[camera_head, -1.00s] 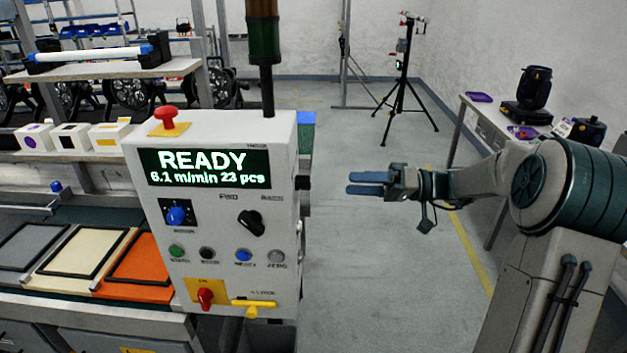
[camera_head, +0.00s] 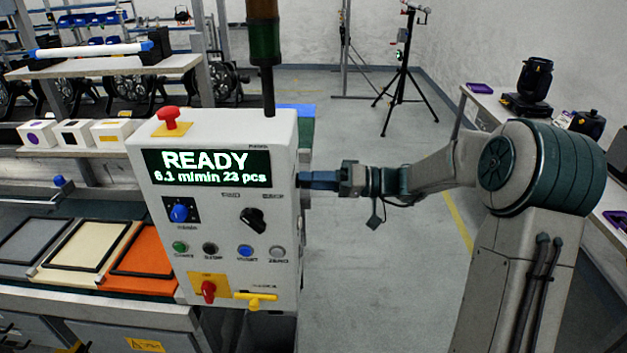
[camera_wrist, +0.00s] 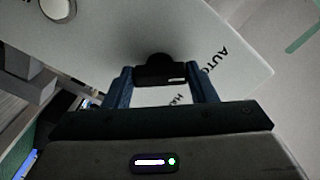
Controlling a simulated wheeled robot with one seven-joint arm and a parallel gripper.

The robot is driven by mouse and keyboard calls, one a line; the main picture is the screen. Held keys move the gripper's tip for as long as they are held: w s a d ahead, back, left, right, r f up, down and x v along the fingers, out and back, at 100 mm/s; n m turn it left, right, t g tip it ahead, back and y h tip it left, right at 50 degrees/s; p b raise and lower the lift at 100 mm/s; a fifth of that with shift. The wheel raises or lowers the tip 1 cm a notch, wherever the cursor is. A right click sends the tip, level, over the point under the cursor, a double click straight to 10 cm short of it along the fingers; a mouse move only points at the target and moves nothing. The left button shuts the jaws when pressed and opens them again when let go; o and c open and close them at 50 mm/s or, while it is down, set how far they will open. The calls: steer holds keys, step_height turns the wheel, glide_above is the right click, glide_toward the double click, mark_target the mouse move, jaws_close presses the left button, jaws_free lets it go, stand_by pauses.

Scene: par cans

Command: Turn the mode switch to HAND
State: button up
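The mode switch is a black knob (camera_wrist: 160,66) on the control box's side panel (camera_wrist: 240,75), with a short white mark on its near right part. The lettering AUTO (camera_wrist: 215,59) is to its right and partly hidden lettering, seemingly HAND (camera_wrist: 181,99), is below it. In the head view my gripper (camera_head: 304,180) is level at the right side of the control box (camera_head: 225,215), covering the switch. In the wrist view my gripper's fingers (camera_wrist: 162,80) stand apart, one on each side of the knob. Firm contact cannot be made out.
A stack light (camera_head: 265,50) rises above. Open floor (camera_head: 370,285) lies right of the box.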

steer(key=c, duration=0.4)
steer(key=shift+m, duration=0.4)
steer(key=shift+m+p, duration=2)
steer(key=shift+m, duration=5.5)
steer(key=o, duration=1)
steer(key=shift+d, duration=0.1)
